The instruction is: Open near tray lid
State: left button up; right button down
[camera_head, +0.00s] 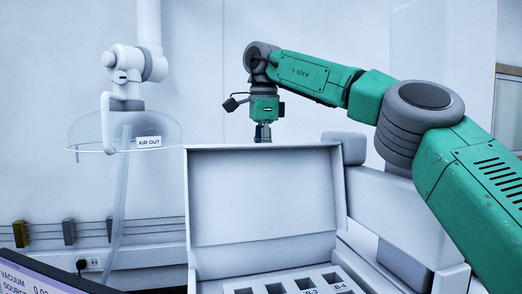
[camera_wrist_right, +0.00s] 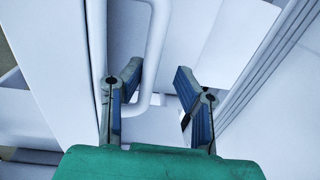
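The white tray's lid (camera_head: 265,200) stands upright, its inner face toward the head camera. Below it, the tray (camera_head: 212,278) is open and shows slotted cells, with labels B-3 and B-4 readable. My right gripper (camera_head: 263,134) points down at the lid's top edge, which partly hides its fingertips in the head view. In the right wrist view, my right gripper (camera_wrist_right: 157,78) has its two blue-grey fingers spread apart. A white bent bar (camera_wrist_right: 155,55) shows between and beyond them; contact cannot be told. My left gripper is out of view.
A clear dome labelled AIR OUT (camera_head: 128,130) hangs at the left with a tube below it. A monitor (camera_head: 35,278) fills the bottom left corner. My green right arm (camera_head: 310,78) arches over the space behind and right of the lid. A wall rail runs at the left.

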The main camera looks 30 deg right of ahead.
jog(key=shift+s+f, duration=0.2)
jog(key=shift+s, duration=0.1)
jog(key=c, duration=1.6)
grip_release()
jog(key=shift+w+f, duration=0.15)
jog(key=shift+w, duration=0.05)
jog(key=shift+w+d, duration=0.25)
jog(key=shift+d, duration=0.05)
